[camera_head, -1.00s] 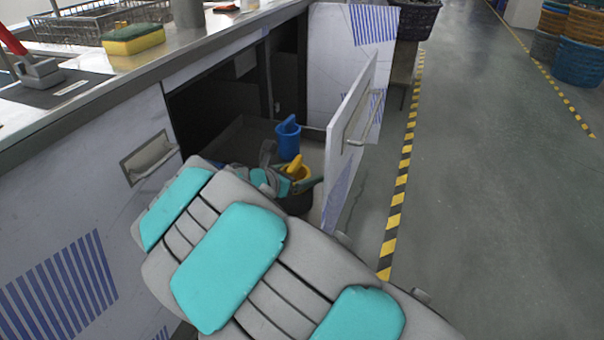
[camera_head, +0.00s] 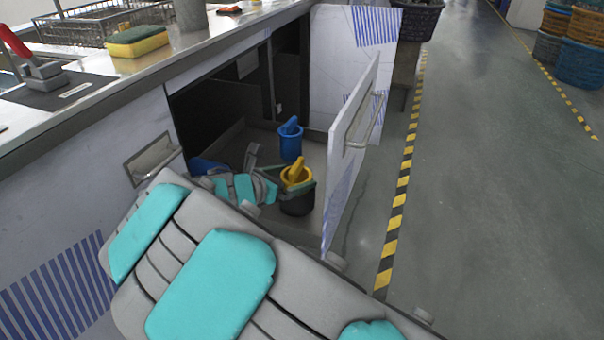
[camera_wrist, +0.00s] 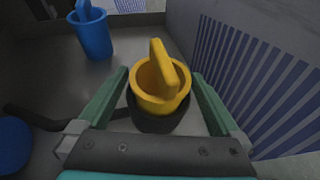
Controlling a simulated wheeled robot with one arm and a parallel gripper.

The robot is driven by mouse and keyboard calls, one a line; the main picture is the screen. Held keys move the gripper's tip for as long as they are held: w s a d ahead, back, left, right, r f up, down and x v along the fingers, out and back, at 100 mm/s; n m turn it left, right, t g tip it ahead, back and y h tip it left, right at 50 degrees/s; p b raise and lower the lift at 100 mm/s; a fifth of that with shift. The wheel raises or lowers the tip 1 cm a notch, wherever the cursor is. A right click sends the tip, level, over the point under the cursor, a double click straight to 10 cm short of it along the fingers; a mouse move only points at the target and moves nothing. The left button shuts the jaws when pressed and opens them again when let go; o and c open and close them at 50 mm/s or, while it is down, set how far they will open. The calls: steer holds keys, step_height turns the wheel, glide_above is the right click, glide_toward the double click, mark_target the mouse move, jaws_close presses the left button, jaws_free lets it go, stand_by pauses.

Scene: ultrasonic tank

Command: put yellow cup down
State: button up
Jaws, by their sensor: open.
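The yellow cup (camera_wrist: 163,85) has an upright yellow handle and sits upright in the mouth of a black cup (camera_wrist: 158,122). It also shows in the head view (camera_head: 296,176), inside the open cabinet, with the black cup (camera_head: 297,207) under it. My gripper (camera_wrist: 160,75) is open, with one green finger on each side of the yellow cup. In the wrist view there is a gap between the cup and the fingers. The lower part of the black cup is partly hidden by my gripper's body.
A blue cup (camera_head: 290,145) stands behind on the cabinet floor; it also shows in the wrist view (camera_wrist: 94,38). Another blue object (camera_wrist: 14,145) is at the left. The open cabinet door (camera_head: 345,150) stands close on the right. The counter edge is above left.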

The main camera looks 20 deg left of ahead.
steer(key=v, duration=0.7)
steer(key=shift+s, duration=0.25)
steer(key=shift+a, duration=0.1)
stand_by(0.6)
steer(key=shift+c, duration=0.2)
